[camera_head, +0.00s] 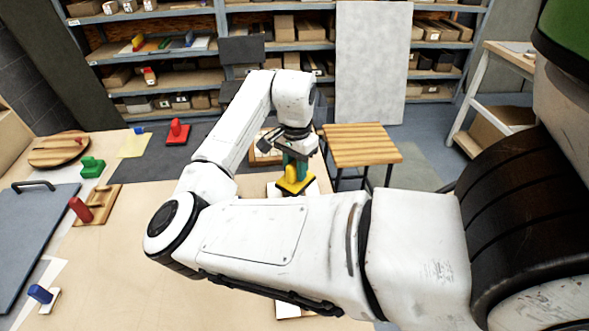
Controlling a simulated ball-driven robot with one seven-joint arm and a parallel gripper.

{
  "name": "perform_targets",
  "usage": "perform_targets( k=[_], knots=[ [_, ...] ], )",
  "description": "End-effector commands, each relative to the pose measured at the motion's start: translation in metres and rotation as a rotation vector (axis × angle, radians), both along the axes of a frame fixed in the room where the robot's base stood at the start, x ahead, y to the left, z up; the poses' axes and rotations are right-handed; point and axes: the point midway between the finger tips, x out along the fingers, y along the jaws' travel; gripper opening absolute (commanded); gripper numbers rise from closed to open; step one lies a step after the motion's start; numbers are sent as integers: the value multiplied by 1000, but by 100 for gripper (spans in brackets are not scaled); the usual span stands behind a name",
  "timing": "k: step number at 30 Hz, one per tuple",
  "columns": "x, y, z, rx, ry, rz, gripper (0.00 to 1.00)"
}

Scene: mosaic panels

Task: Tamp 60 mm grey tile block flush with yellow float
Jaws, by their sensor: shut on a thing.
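My gripper (297,158) is at the far right part of the table, pointing down. It is shut on the yellow float (293,182), a flat yellow base with a handle. The float is over a pale panel (273,189) on the table. I cannot tell whether it touches what lies under it. My own arm hides much of this area. I cannot make out the grey tile block; it may be hidden under the float or behind my arm.
On the left are a red-handled tool (177,132), a green block-like tool (92,167), a round wooden board (59,149), a red-handled wooden board (99,206), a blue-handled tool (40,294) and a grey panel (38,225). A slatted stool (361,146) stands beyond the table.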

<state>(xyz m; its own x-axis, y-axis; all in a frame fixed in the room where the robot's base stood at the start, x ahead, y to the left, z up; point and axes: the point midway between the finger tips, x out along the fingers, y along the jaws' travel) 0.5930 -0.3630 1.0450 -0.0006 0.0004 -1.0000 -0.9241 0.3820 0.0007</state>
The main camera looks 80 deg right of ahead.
Motion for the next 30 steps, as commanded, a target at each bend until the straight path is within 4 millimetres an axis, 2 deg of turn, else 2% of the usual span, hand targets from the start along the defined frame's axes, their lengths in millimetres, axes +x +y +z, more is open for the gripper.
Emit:
perform_targets(
  k=[8, 21, 30],
  knots=[
    [0, 0, -17, 0, 0, -1, 6],
    [0, 0, -57, -1, -2, -1, 6],
    [0, 0, -59, 0, -1, -1, 6]
  ],
)
